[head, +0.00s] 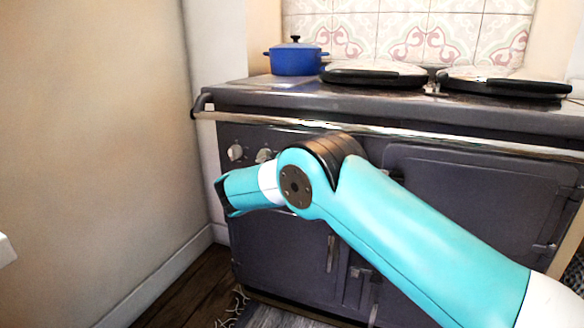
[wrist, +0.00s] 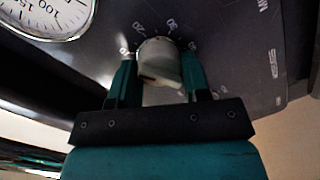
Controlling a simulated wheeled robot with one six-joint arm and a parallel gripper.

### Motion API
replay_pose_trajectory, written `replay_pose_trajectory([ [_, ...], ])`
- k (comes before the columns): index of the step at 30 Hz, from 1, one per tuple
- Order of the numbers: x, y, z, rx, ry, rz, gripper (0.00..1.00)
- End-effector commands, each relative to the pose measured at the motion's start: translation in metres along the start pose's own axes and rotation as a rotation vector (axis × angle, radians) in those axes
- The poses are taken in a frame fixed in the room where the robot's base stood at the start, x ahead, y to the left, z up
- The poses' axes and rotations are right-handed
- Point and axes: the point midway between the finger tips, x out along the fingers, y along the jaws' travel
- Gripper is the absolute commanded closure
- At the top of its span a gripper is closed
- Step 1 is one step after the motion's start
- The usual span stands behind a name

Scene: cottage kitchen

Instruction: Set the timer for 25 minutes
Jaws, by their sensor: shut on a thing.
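The timer knob (wrist: 160,66) is pale and round on the dark stove panel, with number marks around it in the wrist view. A 30 is legible above it; the other numbers are partly blurred or covered. My gripper (wrist: 157,72) has one turquoise finger on each side of the knob and is shut on it. I cannot tell which mark the knob points to. In the head view my own arm reaches to the stove front, and I cannot make out the fingertips or their contact with the knob there.
The dark stove has a metal front rail (head: 400,132) above the panel. Two pale knobs (head: 235,152) show left of my arm. A round gauge (wrist: 42,15) is beside the timer. A blue pot (head: 296,60) stands on top. A wall (head: 95,150) stands left.

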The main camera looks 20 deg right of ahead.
Motion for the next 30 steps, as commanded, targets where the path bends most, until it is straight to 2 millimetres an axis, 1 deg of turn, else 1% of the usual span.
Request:
replay_pose_trajectory([
  [1, 0.0028, -0.0003, 0.0052, 0.04, -0.008, 0.001, 0.8],
  [21, 0.0034, -0.0025, 0.0091, 0.669, 0.029, -0.051, 0.8],
  [30, 0.0034, -0.0028, 0.0097, 0.903, 0.043, -0.072, 0.8],
])
